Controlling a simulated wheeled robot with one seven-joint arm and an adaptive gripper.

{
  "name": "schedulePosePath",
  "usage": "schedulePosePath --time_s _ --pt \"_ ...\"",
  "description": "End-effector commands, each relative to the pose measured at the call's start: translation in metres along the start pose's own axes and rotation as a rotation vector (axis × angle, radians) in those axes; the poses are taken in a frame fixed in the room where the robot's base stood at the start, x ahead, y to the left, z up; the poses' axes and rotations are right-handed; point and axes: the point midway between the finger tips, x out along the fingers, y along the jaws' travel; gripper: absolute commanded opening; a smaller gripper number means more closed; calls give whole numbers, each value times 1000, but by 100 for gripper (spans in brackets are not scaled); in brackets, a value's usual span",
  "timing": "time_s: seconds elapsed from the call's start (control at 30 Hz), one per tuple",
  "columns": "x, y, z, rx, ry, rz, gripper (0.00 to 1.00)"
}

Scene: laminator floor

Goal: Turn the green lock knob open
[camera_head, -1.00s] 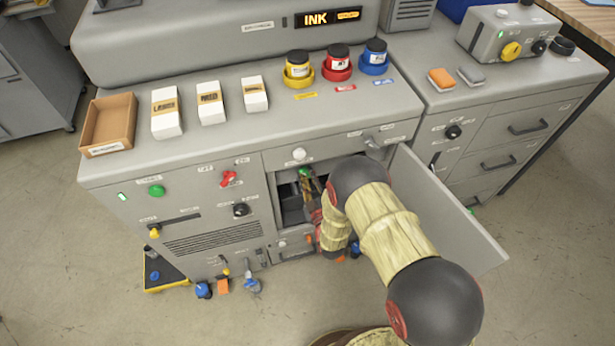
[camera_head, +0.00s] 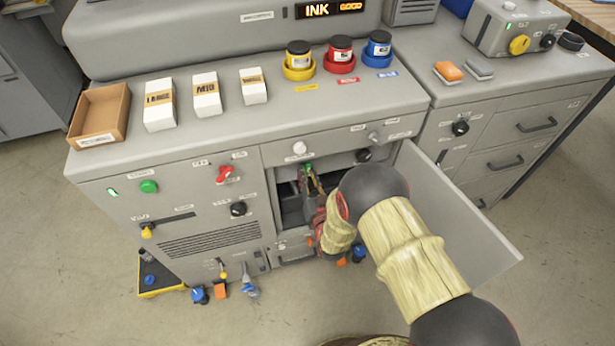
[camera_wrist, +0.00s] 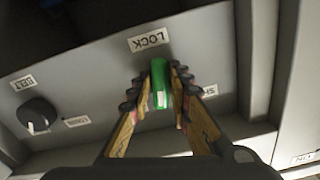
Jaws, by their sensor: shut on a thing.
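The green lock knob (camera_wrist: 160,84) sits below the LOCK label (camera_wrist: 149,41) in the wrist view, inside the cabinet's open compartment. My gripper (camera_wrist: 159,80) has one finger on each side of the knob and is shut on it. In the head view my gripper (camera_head: 312,182) reaches into the compartment below the counter. Only a small patch of the green knob (camera_head: 308,168) shows there.
The open cabinet door (camera_head: 455,220) stands to the right of my arm. A black knob (camera_wrist: 37,114) is left of the lock knob in the wrist view. Ink jars (camera_head: 340,52) and white boxes (camera_head: 206,94) stand on the counter (camera_head: 290,122) above.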

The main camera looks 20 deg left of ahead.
Motion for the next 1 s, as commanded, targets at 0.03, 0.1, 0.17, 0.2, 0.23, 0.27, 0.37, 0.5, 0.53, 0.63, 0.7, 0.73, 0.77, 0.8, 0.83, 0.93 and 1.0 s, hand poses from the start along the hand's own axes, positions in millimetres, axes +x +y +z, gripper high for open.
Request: schedulePosePath --time_s 0.03,0.1,0.17,0.2,0.23,0.27,0.37,0.5,0.53,0.63,0.7,0.73,0.77,0.8,0.83,0.93,1.0 --pt "0 0 2 44 0 0 0" --pt "0 0 2 109 0 0 0" --pt "0 0 2 164 -1 0 0" --pt "0 0 2 200 -1 0 0" --pt "0 0 2 226 -1 0 0" --pt "0 0 2 250 0 0 0" --pt "0 -1 2 328 0 0 0" --pt "0 -1 1 419 0 0 0" --pt "0 -1 1 436 0 0 0" --pt "0 -1 1 483 0 1 0" --pt "0 -1 1 509 0 1 0" --pt "0 -2 0 518 0 1 0" --pt "0 -2 0 526 0 1 0" --pt "0 -2 0 536 0 1 0" --pt "0 -2 0 541 0 1 0" --pt "0 -2 0 556 0 1 0" --pt "0 -2 0 561 0 1 0"
